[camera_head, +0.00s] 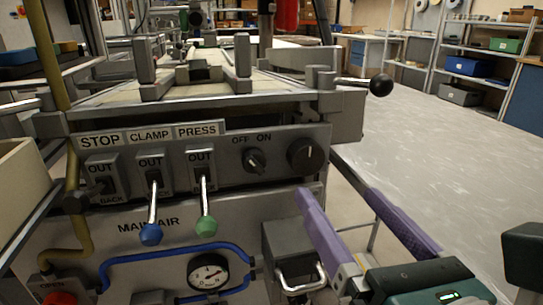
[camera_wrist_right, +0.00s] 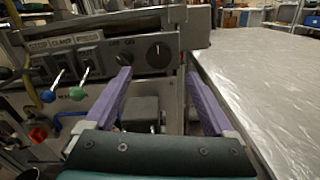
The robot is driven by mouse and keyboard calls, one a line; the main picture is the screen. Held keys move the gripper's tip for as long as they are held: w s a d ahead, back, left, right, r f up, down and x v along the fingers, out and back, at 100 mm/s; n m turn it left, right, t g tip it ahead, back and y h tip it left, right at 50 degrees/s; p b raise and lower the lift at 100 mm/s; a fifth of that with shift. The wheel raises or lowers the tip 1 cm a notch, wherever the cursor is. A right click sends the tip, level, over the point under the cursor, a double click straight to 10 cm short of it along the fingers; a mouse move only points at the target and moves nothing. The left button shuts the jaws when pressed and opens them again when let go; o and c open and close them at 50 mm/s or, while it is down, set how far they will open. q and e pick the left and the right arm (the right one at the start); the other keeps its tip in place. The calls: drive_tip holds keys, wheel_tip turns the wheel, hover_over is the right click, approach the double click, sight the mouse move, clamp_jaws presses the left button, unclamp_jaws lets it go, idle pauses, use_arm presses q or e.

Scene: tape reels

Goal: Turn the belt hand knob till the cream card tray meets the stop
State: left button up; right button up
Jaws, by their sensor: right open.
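My right gripper (camera_head: 338,193) is open and empty, its two purple fingers pointing at the right part of the grey control panel. It also shows in the right wrist view (camera_wrist_right: 158,74), with the large black round knob (camera_wrist_right: 159,50) ahead between and above its fingertips. In the head view this round knob (camera_head: 305,155) is on the panel's right end, apart from the fingers. A black ball handle (camera_head: 380,85) sticks out on a rod at the machine's upper right. Neither is labelled as the belt knob. I cannot clearly make out the cream card tray or its stop.
The panel has STOP, CLAMP and PRESS levers, with a blue-tipped (camera_head: 151,234) and a green-tipped lever (camera_head: 206,227). A smaller OFF/ON switch (camera_head: 254,160) sits left of the round knob. A cream-sided box (camera_head: 22,190) stands at left.

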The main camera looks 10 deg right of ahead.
sight(310, 159)
drive_tip(key=w, duration=0.8)
drive_tip(key=shift+w+a+r, duration=0.1)
drive_tip(key=shift+w+a, duration=0.15)
drive_tip(key=shift+w, duration=0.05)
drive_tip(key=c, duration=1.4)
